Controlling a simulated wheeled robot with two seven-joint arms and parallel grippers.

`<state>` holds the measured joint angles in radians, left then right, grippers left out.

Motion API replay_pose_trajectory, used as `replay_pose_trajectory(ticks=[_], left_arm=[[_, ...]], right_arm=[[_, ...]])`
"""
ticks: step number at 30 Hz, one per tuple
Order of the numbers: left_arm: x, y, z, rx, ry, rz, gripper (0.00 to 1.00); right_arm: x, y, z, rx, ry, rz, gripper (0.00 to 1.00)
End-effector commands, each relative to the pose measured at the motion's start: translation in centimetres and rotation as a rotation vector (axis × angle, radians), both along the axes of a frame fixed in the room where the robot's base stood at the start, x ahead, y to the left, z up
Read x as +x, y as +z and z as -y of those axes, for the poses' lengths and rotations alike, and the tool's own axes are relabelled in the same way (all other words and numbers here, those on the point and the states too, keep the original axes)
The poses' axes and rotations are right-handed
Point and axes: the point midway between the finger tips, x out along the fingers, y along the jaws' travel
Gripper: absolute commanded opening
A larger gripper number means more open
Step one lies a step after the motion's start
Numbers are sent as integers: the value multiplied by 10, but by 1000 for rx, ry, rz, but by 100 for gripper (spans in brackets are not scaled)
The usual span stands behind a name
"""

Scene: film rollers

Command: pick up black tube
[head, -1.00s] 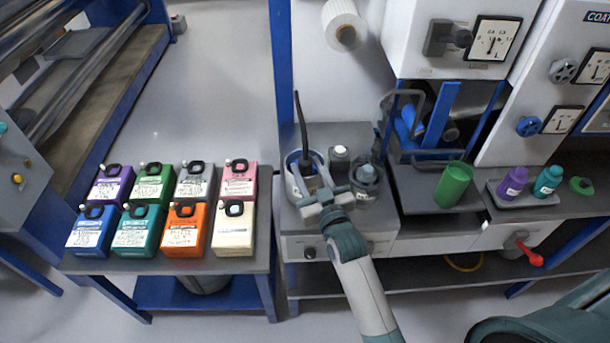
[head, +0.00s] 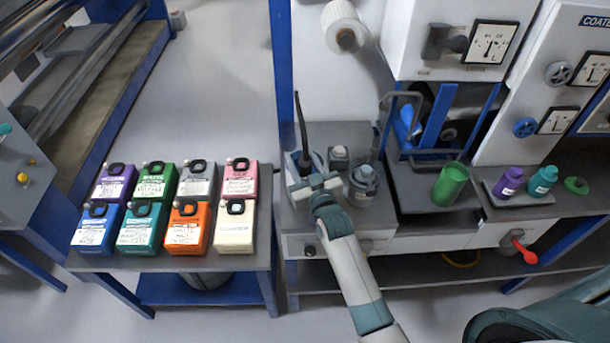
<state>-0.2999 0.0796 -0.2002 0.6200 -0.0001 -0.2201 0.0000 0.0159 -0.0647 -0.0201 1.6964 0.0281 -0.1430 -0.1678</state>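The black tube (head: 302,122) stands nearly upright, thin at the top and thicker low down, at the left of the grey bench. Its lower end goes down into a round white-and-blue container (head: 290,177), mostly hidden by my gripper. My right gripper (head: 306,163) reaches in from the bottom right, over that container. Its fingers are apart, one on each side of the tube's thick lower part. I cannot tell whether they touch it. My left gripper is not in view.
A clear jar with a grey lid (head: 364,184) and a small grey-capped bottle (head: 340,157) stand close to the gripper's right. A green cup (head: 450,185) stands farther right. A blue post (head: 281,80) rises behind. Several coloured boxes (head: 187,226) fill the left table.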

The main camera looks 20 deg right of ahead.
Motion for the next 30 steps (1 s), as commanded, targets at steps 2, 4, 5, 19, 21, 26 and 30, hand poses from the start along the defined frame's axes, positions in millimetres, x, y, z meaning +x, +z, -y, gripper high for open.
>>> replay_pose_trajectory(ticks=[2, 4, 5, 19, 21, 26, 30], left_arm=[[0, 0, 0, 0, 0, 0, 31], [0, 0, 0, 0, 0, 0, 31], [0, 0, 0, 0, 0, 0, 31], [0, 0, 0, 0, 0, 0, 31], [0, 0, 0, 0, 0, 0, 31], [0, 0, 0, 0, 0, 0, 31], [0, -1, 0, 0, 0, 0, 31]], right_arm=[[1, 0, 0, 0, 0, 0, 38], [1, -1, 0, 0, 0, 0, 38], [1, -1, 0, 0, 0, 0, 38], [1, 0, 0, 0, 0, 0, 8], [1, 1, 0, 0, 0, 2, 8], [1, 1, 0, 0, 0, 2, 8], [1, 4, 0, 1, 0, 3, 8]])
